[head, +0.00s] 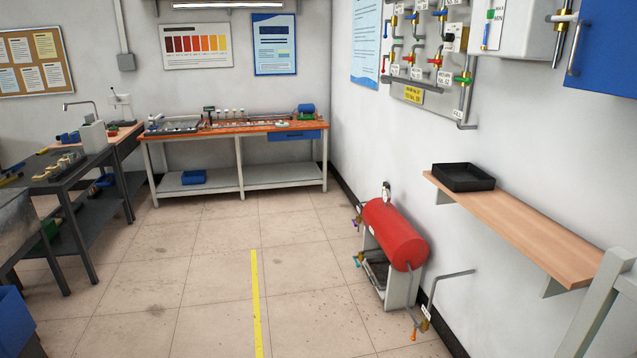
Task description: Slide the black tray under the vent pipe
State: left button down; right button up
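The black tray (463,188) is a shallow open box. It sits on the far left end of a wooden wall shelf (530,240) at the right. A thin grey pipe (456,275) with a bend stands out low by the right wall, beside a red tank (396,235); I cannot tell whether it is the vent pipe. Another pipe (464,112) runs down from the valve panel on the wall, above the tray's level. Neither of my grippers shows in the head view.
The red tank stands on a grey base on the floor below the shelf, with small coloured valves. A grey frame (600,310) stands at the lower right. Workbenches (230,130) line the back and left. The middle floor with a yellow line (257,305) is clear.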

aim_at(459, 177)
jog(key=i+j, duration=0.15)
jog(key=i, duration=0.6)
jog(key=i+j, duration=0.15)
jog(key=i, duration=0.6)
